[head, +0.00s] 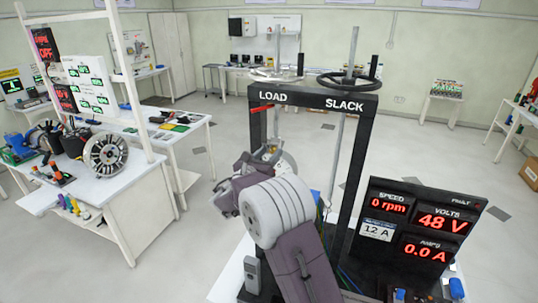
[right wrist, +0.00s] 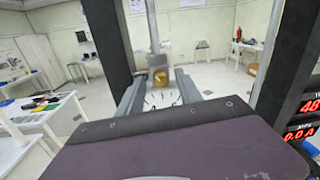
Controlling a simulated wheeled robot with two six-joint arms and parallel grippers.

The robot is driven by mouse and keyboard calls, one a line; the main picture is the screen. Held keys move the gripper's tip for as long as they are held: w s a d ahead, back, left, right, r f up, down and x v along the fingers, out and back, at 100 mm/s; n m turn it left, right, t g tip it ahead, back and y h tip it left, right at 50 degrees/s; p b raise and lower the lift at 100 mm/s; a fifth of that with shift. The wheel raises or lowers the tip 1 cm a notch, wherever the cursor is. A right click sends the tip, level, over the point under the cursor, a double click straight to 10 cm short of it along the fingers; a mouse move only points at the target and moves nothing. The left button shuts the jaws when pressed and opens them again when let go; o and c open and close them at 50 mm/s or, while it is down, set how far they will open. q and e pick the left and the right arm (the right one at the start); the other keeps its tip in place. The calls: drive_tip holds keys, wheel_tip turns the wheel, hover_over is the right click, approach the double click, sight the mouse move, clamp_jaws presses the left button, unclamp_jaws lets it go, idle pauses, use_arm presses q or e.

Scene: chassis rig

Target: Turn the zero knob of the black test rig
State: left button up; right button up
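The black test rig (head: 315,97) stands in the middle of the head view, a tall frame marked LOAD and SLACK. A round dial (head: 286,161) hangs inside it on a rod, partly hidden behind my right gripper (head: 270,155). In the right wrist view, a small brass knob (right wrist: 158,77) shows at the dial's white, tick-marked face (right wrist: 161,97). The fingers of my right gripper (right wrist: 158,88) are apart, one on each side of the knob. I cannot tell whether they touch it. My left gripper is in neither view.
A display panel (head: 417,226) stands at right, reading 0 rpm, 48 V and 0.0 A. A black handwheel (head: 349,81) sits above the rig's crossbeam. The rig's uprights flank my right gripper. A white workbench (head: 100,190) with parts stands at left; open floor lies between.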

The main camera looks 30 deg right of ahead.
drive_tip(key=shift+a, duration=0.15)
drive_tip(key=b+v, duration=0.4)
drive_tip(key=v, duration=0.5)
drive_tip(key=shift+b, duration=0.3)
